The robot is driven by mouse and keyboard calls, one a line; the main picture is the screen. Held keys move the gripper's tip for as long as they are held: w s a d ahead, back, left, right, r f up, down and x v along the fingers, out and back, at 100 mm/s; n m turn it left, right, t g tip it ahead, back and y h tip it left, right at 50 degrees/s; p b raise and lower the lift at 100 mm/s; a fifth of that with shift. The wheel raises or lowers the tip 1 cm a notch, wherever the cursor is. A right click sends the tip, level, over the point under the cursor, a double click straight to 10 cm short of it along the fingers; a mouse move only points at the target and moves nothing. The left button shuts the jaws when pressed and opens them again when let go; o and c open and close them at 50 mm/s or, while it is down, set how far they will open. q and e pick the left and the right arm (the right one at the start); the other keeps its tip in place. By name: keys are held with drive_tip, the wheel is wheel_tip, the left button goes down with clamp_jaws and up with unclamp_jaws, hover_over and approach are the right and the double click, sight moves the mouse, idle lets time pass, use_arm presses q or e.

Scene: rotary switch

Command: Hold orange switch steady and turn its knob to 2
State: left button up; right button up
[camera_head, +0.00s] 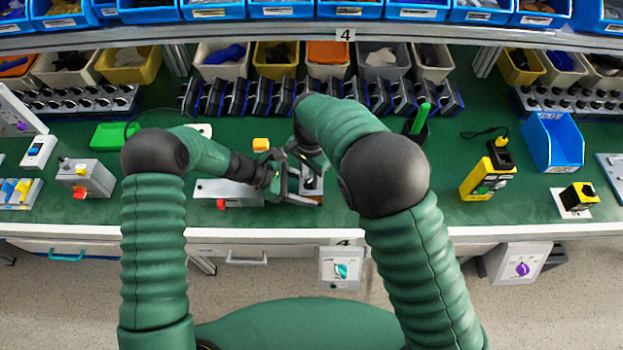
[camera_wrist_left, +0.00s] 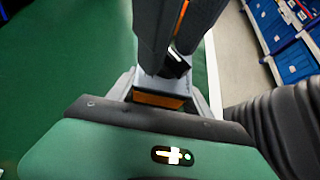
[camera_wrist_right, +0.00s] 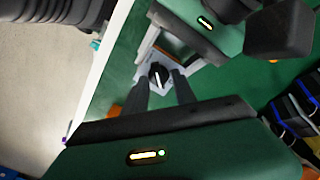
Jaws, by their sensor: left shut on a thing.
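The switch (camera_head: 310,186) stands near the front edge of the green table, with a pale top plate and black knob. In the right wrist view its black knob (camera_wrist_right: 159,75) sits on the pale plate, and an orange side (camera_wrist_right: 176,46) shows beyond it. My left gripper (camera_head: 296,190) comes from the left and is shut on the switch body; in the left wrist view an orange part (camera_wrist_left: 158,100) shows between its fingers. My right gripper (camera_wrist_right: 164,90) is open, its fingertips just short of the knob, one on either side. The knob's numbers are too small to read.
A grey box with a red part (camera_head: 228,193) lies left of the switch. A row of dark blue-edged parts (camera_head: 240,98) stands farther back. A yellow device (camera_head: 487,183) and blue bin (camera_head: 553,145) are at right.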

sight(309, 181)
drive_tip(key=shift+s+a, duration=0.1)
drive_tip(key=shift+a, duration=0.05)
drive_tip(key=shift+a+r, duration=0.1)
drive_tip(key=shift+r, duration=2.55)
use_arm(q)
drive_tip(key=o, duration=1.5)
drive_tip(key=shift+c, duration=0.2)
drive_tip(key=shift+r, duration=0.1)
